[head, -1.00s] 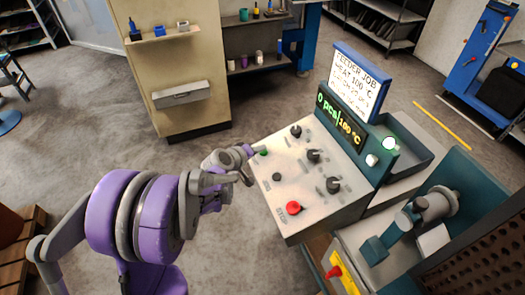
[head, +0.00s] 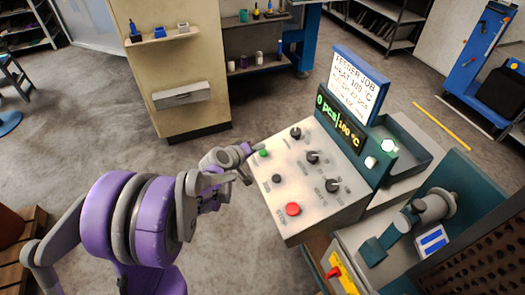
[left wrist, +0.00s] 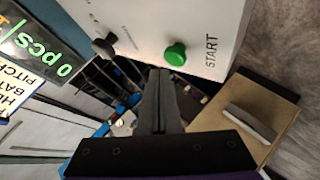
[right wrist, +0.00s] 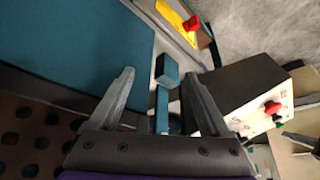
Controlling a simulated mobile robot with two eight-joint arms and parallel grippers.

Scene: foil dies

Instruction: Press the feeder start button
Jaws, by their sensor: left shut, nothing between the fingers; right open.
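The green START button (head: 263,153) is at the near left corner of the pale control panel (head: 300,165). It also shows in the left wrist view (left wrist: 176,53) with its START label beside it. My left gripper (head: 246,179) is shut and empty, just off the panel's left edge. In the left wrist view its fingertips (left wrist: 158,75) lie close beside the button in the picture; I see no clear contact. My right gripper (right wrist: 163,88) is open and shows only in the right wrist view, over the teal feeder parts (right wrist: 165,70).
The panel carries a red stop button (head: 293,209), several black knobs (head: 332,185) and a display (head: 340,122) reading 0 pcs and 100 °C. A job sign (head: 358,84) stands above. A yellow plate with a red switch (head: 334,272) is at the front. Floor left of the panel is open.

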